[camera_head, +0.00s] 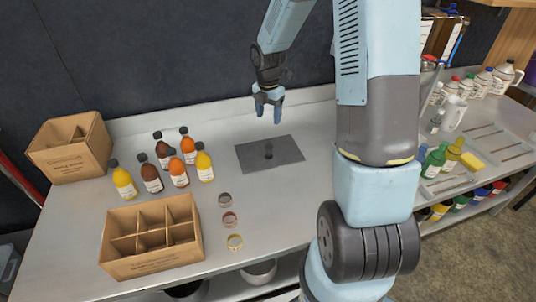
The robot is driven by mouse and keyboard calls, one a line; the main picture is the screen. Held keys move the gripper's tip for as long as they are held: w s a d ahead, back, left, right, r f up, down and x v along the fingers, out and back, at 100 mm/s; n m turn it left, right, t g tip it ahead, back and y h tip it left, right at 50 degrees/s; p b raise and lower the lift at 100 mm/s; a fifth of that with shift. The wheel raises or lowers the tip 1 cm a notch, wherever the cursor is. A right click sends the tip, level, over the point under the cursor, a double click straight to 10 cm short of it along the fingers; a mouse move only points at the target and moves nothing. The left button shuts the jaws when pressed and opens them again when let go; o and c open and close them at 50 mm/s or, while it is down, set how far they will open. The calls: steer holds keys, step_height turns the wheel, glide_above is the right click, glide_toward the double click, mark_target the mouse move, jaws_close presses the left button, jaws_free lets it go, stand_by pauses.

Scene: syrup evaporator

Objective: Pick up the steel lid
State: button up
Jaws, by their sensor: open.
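The steel lid (287,153) is a flat dark grey rectangular plate with a small dark knob in its middle. It lies on the metal worktop (226,258), near the back. My gripper (268,108) is open and empty, pointing down above the lid's back edge in the picture. A gap shows between the fingers and the lid. My arm comes down from the top and hides part of the worktop to the right.
Several syrup bottles (151,179) stand left of the lid. A divided cardboard box (152,262) is at the front left, another box (66,160) at the back left. Three small rings or jar lids (230,219) lie in front. Bottles and jugs (504,75) stand at right.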

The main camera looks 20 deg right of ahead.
step_height(320, 180, down, 3)
steer(key=n, duration=0.2)
glide_above(269, 146)
steer(key=f, duration=0.8)
steer(key=shift+s+a, duration=0.15)
steer(key=shift+a, duration=0.25)
steer(key=shift+w+d+f, duration=0.1)
steer(key=shift+d+f, duration=0.05)
steer(key=shift+f, duration=0.8)
steer(key=shift+w+d+f, duration=0.1)
steer(key=shift+f, duration=0.85)
steer(key=shift+w+d+f, duration=0.1)
steer(key=shift+d+f, duration=0.05)
steer(key=shift+f, duration=0.8)
steer(key=shift+c, duration=0.3)
jaws_close()
